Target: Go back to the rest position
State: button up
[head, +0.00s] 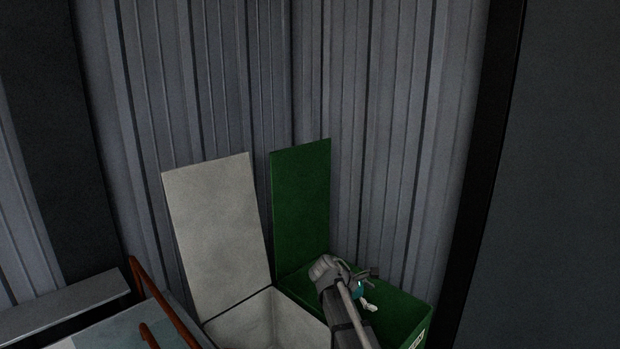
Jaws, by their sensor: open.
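My arm comes up from the bottom edge in the head view, and its end with my gripper (368,289) is over the green bin (405,313) at the lower right. The gripper is open; it is small and dark here, and its fingertips are hard to make out.
The green bin's lid (301,200) stands upright. Left of it is an open pale grey bin (243,322) with its lid (220,230) raised. Corrugated walls (390,120) close in behind. Red-brown rails (165,303) and a pale surface (100,328) are at the lower left.

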jog(key=s+r+m+g+y+p, duration=0.1)
jog(key=s+r+m+y+p, duration=0.4)
jog(key=s+r+m+p, duration=0.3)
jog(key=s+a+r+m+g+y+p, duration=0.1)
jog(key=s+r+m+y+p, duration=0.3)
jog(key=s+p, duration=0.9)
notch_tip(320, 180, up, 4)
jog(key=m, duration=0.3)
jog(key=shift+r+m+y+p, duration=0.2)
jog(key=shift+m+y+p, duration=0.2)
